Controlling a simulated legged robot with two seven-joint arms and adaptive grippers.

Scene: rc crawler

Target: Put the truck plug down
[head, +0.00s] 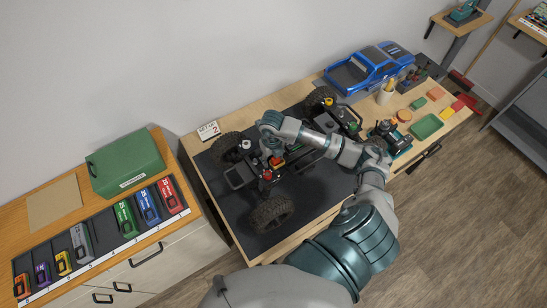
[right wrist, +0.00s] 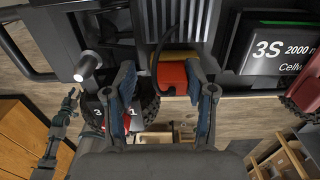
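The truck plug looks to be the small red block with a yellow part (right wrist: 177,76) in the right wrist view, close to the right-hand finger. Red also shows just under my right gripper in the head view (head: 276,162). My right gripper (right wrist: 166,88) points down over the black crawler chassis (head: 240,176). Its two blue-grey fingers stand apart, with a clear gap between the plug and the left-hand finger. Whether the plug touches the right-hand finger or rests on something is unclear. A dark, jointed gripper-like shape (right wrist: 66,108), possibly my left gripper, shows small in the right wrist view.
A black battery marked 3S (right wrist: 275,50) lies beside the plug. A silver post (right wrist: 88,65) stands at the other side. The chassis sits on a dark mat (head: 318,190). A blue truck body (head: 368,68) is behind.

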